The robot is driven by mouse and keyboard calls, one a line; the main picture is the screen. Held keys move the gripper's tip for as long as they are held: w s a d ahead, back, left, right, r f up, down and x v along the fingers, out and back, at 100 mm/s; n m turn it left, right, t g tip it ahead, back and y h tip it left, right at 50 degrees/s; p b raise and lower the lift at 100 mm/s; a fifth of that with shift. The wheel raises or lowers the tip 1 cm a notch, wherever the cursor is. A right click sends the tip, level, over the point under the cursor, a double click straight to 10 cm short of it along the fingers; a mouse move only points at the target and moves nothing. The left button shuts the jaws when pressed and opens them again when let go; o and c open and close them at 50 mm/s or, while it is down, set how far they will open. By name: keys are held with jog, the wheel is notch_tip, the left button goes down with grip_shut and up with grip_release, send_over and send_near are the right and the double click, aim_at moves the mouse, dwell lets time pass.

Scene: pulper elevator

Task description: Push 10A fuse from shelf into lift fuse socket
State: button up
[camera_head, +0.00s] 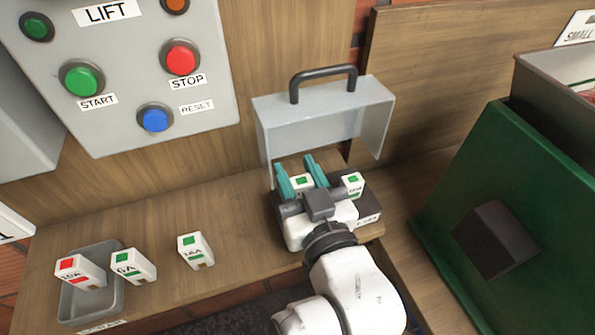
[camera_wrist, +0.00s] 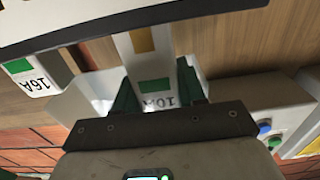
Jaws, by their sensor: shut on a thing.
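My gripper (camera_head: 310,172) has its teal fingers closed on both sides of a white fuse with a green mark (camera_head: 300,181). In the wrist view this fuse (camera_wrist: 157,86) reads 10A and sits between the dark green fingers (camera_wrist: 160,90). The fuse is over the left part of the dark fuse socket block (camera_head: 370,211), under the raised grey cover (camera_head: 325,110). How deep it sits is hidden by my gripper. A second green-marked fuse (camera_head: 352,184) stands in the block to its right; the wrist view shows it as 16A (camera_wrist: 38,79).
A grey tray (camera_head: 85,308) at the shelf's left holds a red-marked fuse (camera_head: 80,271), with a 6A fuse (camera_head: 133,265) at its right side. A 16A fuse (camera_head: 195,250) stands on the wooden shelf (camera_head: 235,205). The LIFT panel (camera_head: 125,60) hangs behind; a green machine (camera_head: 480,190) stands right.

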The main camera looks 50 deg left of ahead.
jog(key=shift+f+b, duration=1.35)
jog(key=shift+f, duration=0.35)
dwell(2.0)
jog(key=o, duration=1.2)
jog(key=shift+c, duration=0.2)
jog(key=b+v, duration=0.2)
jog(key=v, duration=0.8)
jog(key=shift+s+d, duration=0.15)
jog(key=shift+d, duration=0.25)
